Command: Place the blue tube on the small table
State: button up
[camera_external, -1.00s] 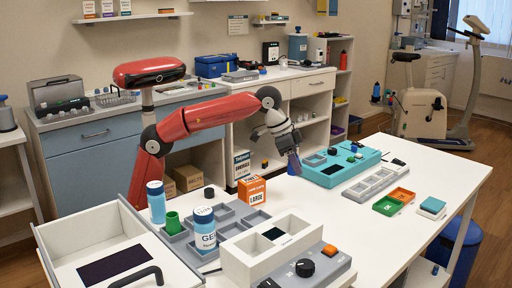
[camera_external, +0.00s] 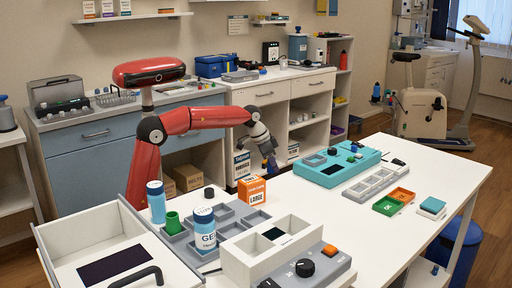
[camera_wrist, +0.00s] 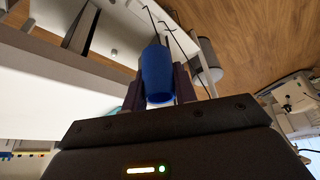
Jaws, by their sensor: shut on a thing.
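The blue tube (camera_wrist: 157,75) is between the two dark fingers of my gripper (camera_wrist: 159,92) in the wrist view, shut on it. In the external view my gripper (camera_external: 270,163) points down just behind the far edge of the white table (camera_external: 330,210), next to the orange and white boxes. A small patch of blue shows at its fingers there; most of the tube is hidden or too small to make out. A low white stand (camera_external: 14,205) at the left edge may be the small table; I cannot tell for sure.
On the white table are an orange box (camera_external: 252,189), a teal case (camera_external: 338,168), a grey tray (camera_external: 372,183), white bottles and a control box (camera_external: 318,272). A counter (camera_external: 110,112) runs along the back wall. A blue bin (camera_external: 455,247) stands at right.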

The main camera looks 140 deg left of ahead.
jog(key=s+a+f+n+g, duration=0.2)
jog(key=s+f+n, duration=0.2)
jog(key=s+f, duration=0.5)
notch_tip(320, 180, up, 27)
jog(key=s, duration=0.2)
jog(key=w+d+m+t, duration=0.1)
jog(key=w+d+m, duration=0.15)
jog(key=w, duration=0.75)
jog(key=w+d+m+t, duration=0.1)
jog(key=w+d, duration=0.2)
jog(key=w, duration=0.7)
jog(key=w+d+f+m, duration=0.1)
jog(key=w+d+f, duration=0.1)
jog(key=w+d, duration=0.2)
jog(key=w+d+f+m, duration=0.2)
jog(key=w+d, duration=0.3)
jog(key=w, duration=0.5)
jog(key=shift+w+f+t+h, duration=0.2)
jog(key=shift+f+t+h, duration=0.15)
jog(key=shift+f, duration=0.3)
jog(key=shift+d, duration=0.1)
jog(key=shift+f+b, duration=0.5)
jog(key=shift+f, duration=4.3)
